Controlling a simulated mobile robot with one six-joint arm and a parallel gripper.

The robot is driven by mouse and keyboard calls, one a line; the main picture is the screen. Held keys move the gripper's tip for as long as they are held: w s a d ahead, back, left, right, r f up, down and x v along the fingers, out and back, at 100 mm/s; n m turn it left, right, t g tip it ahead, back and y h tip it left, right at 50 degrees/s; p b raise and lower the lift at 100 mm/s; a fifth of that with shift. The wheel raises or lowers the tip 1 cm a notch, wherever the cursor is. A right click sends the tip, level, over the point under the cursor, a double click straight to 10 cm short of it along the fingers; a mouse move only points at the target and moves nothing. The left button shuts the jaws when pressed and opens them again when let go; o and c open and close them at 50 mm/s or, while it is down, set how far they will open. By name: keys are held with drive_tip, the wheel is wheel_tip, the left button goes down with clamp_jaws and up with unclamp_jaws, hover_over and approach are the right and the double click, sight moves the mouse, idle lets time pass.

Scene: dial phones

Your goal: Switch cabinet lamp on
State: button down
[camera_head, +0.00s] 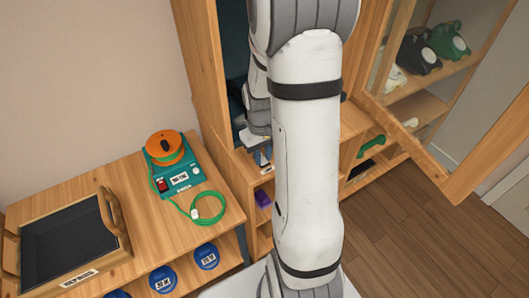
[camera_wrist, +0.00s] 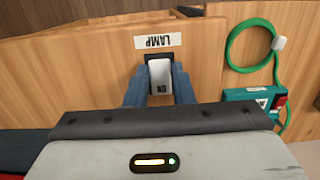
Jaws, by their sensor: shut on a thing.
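The lamp switch (camera_wrist: 159,72) is a white rocker in a dark frame on a wooden panel. It bears a small marking that looks like ON, upside down in the wrist view. A white LAMP label (camera_wrist: 159,41), also upside down, sits on the panel beside it. My gripper (camera_wrist: 159,88) has its blue fingers on either side of the switch and is shut on it. In the head view my arm hides the switch, and the fingers are hard to make out. The wooden cabinet (camera_head: 196,62) stands behind my arm. The lamp itself is not identifiable.
A teal device (camera_head: 178,176) with an orange spool and green cable sits on the left wooden unit, beside a dark tray (camera_head: 70,243). It also shows in the wrist view (camera_wrist: 254,103). An open glass door (camera_head: 485,145) juts out right. Phones (camera_head: 447,40) stand on shelves there.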

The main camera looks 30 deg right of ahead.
drive_tip(key=shift+w+r+g+p, duration=0.1)
drive_tip(key=shift+w+g+p, duration=0.2)
drive_tip(key=shift+g+p, duration=0.85)
drive_tip(key=c, duration=1.2)
unclamp_jaws()
drive_tip(key=shift+c, duration=0.2)
drive_tip(key=v, duration=0.7)
drive_tip(key=shift+w+a+r, duration=0.1)
drive_tip(key=shift+w+r, duration=0.1)
drive_tip(key=shift+r, duration=0.15)
